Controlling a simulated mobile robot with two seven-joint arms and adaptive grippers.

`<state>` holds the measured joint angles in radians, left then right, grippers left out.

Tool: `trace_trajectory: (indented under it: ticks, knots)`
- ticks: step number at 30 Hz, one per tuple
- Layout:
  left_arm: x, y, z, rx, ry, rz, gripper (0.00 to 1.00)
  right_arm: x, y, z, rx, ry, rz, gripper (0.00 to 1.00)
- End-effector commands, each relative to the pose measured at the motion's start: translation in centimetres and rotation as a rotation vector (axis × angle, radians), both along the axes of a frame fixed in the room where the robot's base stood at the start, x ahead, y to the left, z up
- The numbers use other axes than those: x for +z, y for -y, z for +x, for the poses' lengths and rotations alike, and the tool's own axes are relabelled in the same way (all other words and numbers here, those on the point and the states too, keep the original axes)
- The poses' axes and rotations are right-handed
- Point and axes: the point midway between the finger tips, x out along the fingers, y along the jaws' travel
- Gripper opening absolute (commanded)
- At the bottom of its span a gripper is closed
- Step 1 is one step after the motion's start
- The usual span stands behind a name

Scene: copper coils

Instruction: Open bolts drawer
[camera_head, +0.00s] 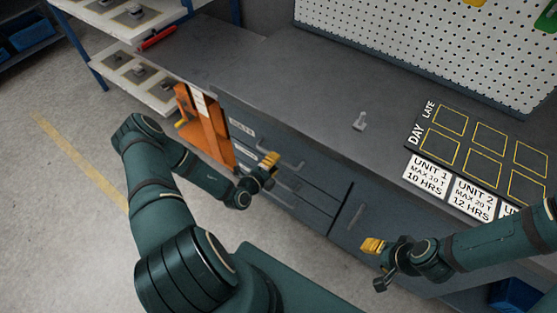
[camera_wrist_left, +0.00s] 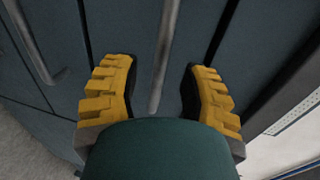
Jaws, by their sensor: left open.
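The top drawer (camera_head: 262,140) under the bench is closed and carries a small white label (camera_head: 242,128) whose print I cannot read clearly. My left gripper (camera_head: 270,162) is at the drawer front, by its bar handle. In the left wrist view the yellow fingers are open, with the grey bar handle (camera_wrist_left: 166,60) between them and a gap on each side. My right gripper (camera_head: 374,262) hangs in front of the cabinet, holding nothing that I can see.
A lower drawer has its own handle (camera_head: 285,203), which also shows at the left of the wrist view (camera_wrist_left: 32,45). An orange stand (camera_head: 205,130) is left of the drawers. A small metal part (camera_head: 360,122) lies on the worktop (camera_head: 300,80). A board (camera_head: 485,150) lies at right.

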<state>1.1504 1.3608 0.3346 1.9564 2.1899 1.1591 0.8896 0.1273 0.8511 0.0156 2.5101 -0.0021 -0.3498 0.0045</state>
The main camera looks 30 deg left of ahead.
Motion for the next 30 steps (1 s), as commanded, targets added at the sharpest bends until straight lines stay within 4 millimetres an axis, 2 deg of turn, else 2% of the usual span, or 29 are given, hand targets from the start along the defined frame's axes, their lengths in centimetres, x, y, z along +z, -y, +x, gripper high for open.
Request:
trace_trajectory:
  ticks: [3, 6, 18, 20, 21, 22, 30]
  knots:
    - [-0.4, 0.1, 1.6, -0.001, 0.003, 0.002, 0.43, -0.4, 0.0, 0.1, -0.001, 0.002, 0.000, 0.52]
    - [-0.5, 0.2, 2.3, -0.001, 0.001, 0.002, 0.43, -0.5, 0.0, 0.1, -0.001, 0.003, 0.000, 0.52]
    - [-0.5, 0.2, 2.8, -0.001, 0.001, 0.001, 0.43, -0.6, 0.0, 0.1, -0.001, 0.003, 0.000, 0.52]
    - [-0.5, 0.2, 2.8, -0.001, 0.001, 0.001, 0.22, -0.6, 0.0, 0.1, -0.001, 0.003, 0.000, 0.52]
    - [-0.5, 0.2, 2.8, -0.001, 0.001, 0.001, 0.08, -0.6, 0.0, 0.1, -0.001, 0.003, 0.000, 0.52]
    - [-0.5, 0.2, 2.8, -0.001, 0.001, 0.001, 0.00, -0.6, 0.0, 0.1, -0.001, 0.003, 0.000, 0.52]
    - [-0.5, 0.2, 2.6, -0.001, 0.001, 0.001, 0.00, -0.5, 0.0, 0.1, -0.001, 0.003, 0.000, 0.52]
